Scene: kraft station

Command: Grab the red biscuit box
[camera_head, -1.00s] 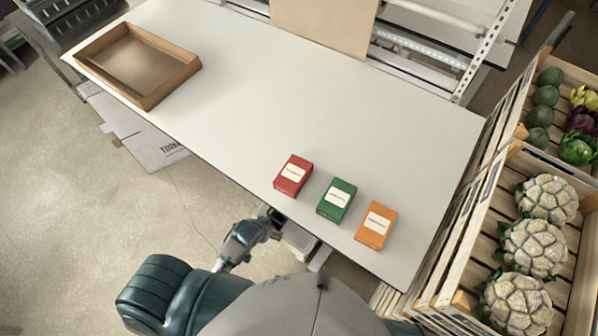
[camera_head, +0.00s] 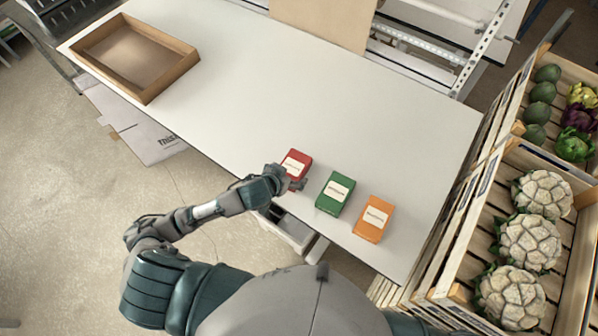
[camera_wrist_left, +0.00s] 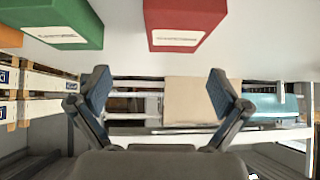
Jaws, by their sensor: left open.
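The red biscuit box (camera_head: 296,162) lies on the white table near its front edge, with a pale label on top. My left gripper (camera_head: 290,181) is at the near side of this box and overlaps its lower edge in the head view. In the left wrist view the gripper (camera_wrist_left: 158,92) is open, its two fingers wide apart with nothing between them. The red box (camera_wrist_left: 186,18) shows there above the fingers, cut off by the top edge. Whether a finger touches the box I cannot tell. My right gripper is not in view.
A green box (camera_head: 335,194) and an orange box (camera_head: 374,219) lie to the right of the red one. An empty brown tray (camera_head: 186,66) is at the table's far left. Crates with cauliflowers (camera_head: 531,243) stand at the right. The table's middle is clear.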

